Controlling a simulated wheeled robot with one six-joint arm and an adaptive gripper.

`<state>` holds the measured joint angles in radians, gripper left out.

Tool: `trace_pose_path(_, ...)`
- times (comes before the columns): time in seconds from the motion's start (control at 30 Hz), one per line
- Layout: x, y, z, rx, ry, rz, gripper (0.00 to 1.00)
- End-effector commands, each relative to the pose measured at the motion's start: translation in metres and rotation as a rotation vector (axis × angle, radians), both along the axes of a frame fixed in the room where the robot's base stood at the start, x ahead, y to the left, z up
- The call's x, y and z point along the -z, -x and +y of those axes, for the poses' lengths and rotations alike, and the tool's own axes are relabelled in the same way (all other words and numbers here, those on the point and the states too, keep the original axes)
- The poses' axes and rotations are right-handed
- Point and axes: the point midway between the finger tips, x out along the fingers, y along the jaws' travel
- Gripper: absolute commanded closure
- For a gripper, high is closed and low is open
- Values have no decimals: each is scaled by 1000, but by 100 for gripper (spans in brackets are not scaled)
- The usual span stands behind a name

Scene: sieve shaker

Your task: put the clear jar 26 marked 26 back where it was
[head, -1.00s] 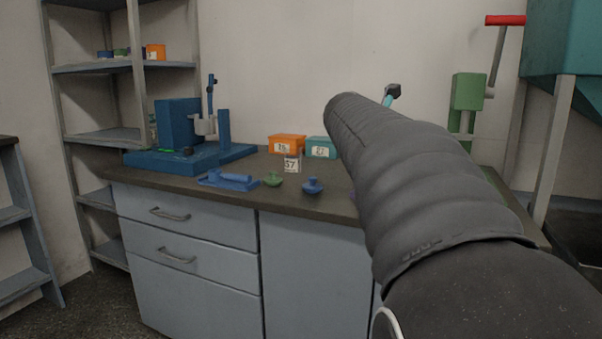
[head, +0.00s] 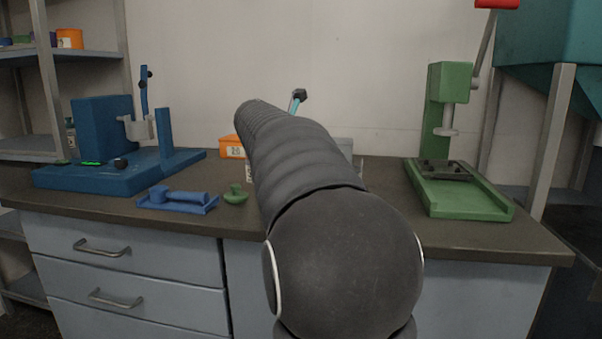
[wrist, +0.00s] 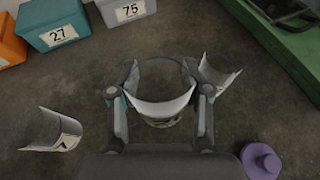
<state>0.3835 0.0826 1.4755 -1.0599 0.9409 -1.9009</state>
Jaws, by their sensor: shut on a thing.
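In the wrist view my gripper (wrist: 161,90) is shut on a clear jar (wrist: 162,107), with one finger on each side of it. The jar's label faces my wrist and is only partly in view; I cannot read its number. I cannot tell whether the jar touches the bench. Another clear jar (wrist: 218,74) stands close to the right finger. A further clear jar (wrist: 52,130) with a label is at the lower left, apart from my gripper.
A purple knobbed piece (wrist: 260,161) is at lower right. The green press (head: 460,190) is right on the bench, the blue device (head: 110,150) left.

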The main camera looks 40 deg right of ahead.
Motion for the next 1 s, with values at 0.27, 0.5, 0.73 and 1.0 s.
trace_pose_path(0.27, 25, -41, -3, 2, 0, 0, 98)
trace_pose_path(0.5, 38, -46, -4, 2, 1, 2, 98)
trace_pose_path(0.73, 68, -46, -4, 3, 1, 2, 98)
trace_pose_path(1.0, 68, -46, -4, 3, 1, 0, 98)
